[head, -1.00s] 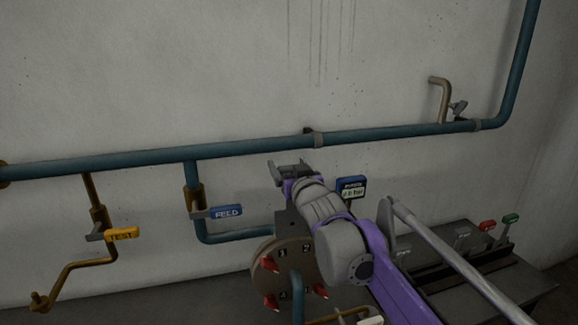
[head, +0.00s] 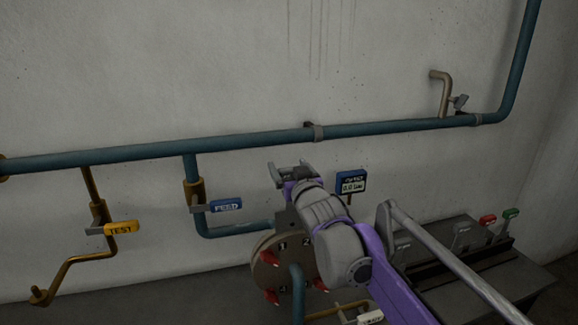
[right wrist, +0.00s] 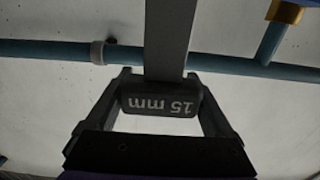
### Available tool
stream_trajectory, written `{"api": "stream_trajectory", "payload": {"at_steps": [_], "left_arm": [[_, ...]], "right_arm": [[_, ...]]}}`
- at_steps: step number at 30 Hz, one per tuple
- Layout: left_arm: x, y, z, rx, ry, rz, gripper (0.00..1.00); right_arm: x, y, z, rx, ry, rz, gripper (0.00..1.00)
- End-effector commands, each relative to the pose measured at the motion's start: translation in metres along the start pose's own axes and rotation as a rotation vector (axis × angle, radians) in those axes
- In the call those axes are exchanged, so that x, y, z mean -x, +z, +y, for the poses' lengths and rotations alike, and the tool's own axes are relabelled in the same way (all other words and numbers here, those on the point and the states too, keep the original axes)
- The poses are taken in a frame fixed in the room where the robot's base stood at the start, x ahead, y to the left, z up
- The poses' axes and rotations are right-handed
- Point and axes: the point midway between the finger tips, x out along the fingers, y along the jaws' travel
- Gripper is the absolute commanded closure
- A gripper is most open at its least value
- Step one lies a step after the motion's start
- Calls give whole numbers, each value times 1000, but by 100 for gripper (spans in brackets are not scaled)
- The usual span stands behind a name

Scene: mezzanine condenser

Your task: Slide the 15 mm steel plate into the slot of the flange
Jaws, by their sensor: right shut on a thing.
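The steel plate (right wrist: 168,38) is a grey strip reaching up and away from a dark handle (right wrist: 160,102) marked "15 mm", upside down in the right wrist view. My right gripper (right wrist: 160,92) is shut on this handle, one finger on each side. In the head view my right gripper (head: 291,170) is above the flange (head: 264,262), against the wall, with the blue pipe behind it. The flange is a round brownish disc with several red pointed parts and number tags. My arm covers its right side. I cannot make out its slot, nor the plate in the head view. My left gripper is out of view.
A blue pipe (head: 240,146) runs along the wall. A blue FEED handle (head: 226,206) and a yellow TEST handle (head: 122,228) hang left of the flange. A blue-framed gauge (head: 351,183) stands close right of my wrist. A grey bench (head: 505,275) with several coloured tags is at right.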

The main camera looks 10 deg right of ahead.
Motion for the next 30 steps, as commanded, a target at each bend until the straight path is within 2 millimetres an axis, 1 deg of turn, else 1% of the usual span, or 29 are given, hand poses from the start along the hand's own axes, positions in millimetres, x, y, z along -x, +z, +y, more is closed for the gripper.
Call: {"api": "stream_trajectory", "payload": {"at_steps": [30], "left_arm": [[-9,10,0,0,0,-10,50]], "right_arm": [[0,26,0,1,0,1,100]]}}
